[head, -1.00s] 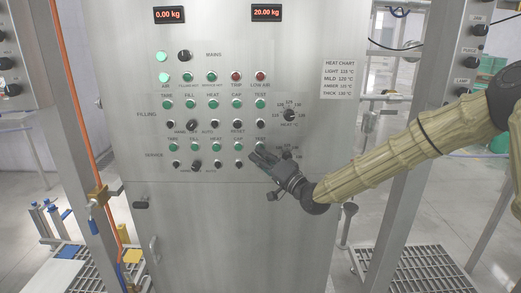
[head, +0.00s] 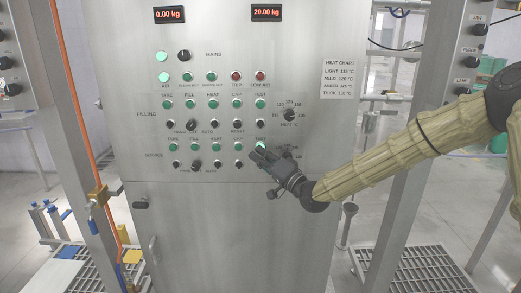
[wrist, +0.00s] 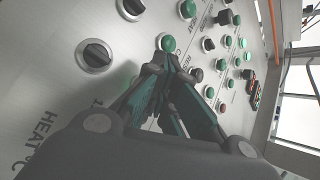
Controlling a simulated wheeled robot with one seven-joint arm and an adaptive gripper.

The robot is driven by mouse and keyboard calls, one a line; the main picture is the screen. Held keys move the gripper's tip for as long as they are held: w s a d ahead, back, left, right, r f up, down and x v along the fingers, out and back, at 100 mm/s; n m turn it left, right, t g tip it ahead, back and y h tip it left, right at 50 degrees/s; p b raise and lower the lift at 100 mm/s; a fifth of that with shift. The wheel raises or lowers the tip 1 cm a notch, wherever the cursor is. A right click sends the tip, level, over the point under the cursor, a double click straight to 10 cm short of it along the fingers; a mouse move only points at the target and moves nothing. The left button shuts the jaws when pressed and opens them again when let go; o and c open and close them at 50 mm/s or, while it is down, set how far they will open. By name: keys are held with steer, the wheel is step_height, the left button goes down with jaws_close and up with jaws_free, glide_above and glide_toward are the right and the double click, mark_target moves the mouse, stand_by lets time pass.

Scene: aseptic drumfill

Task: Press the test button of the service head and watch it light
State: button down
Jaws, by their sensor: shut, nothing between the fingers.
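The service TEST button (head: 260,146) is a round green button at the right end of the service row on the steel panel.
The filling row's TEST button (head: 260,104) sits above. A black heat knob (head: 289,115) is to the right, and another knob (wrist: 95,55) shows close to the fingers in the wrist view. A service selector (head: 196,165) is to the left. The cabinet below is mostly clear.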

steer(key=shift+w+d+r, duration=0.1)
steer(key=shift+w+r, duration=0.1)
stand_by(0.7)
steer(key=shift+s, duration=0.15)
steer(key=shift+s+f, duration=0.25)
steer(key=shift+s, duration=0.65)
steer(key=shift+s+b, duration=0.45)
steer(key=shift+s, duration=2)
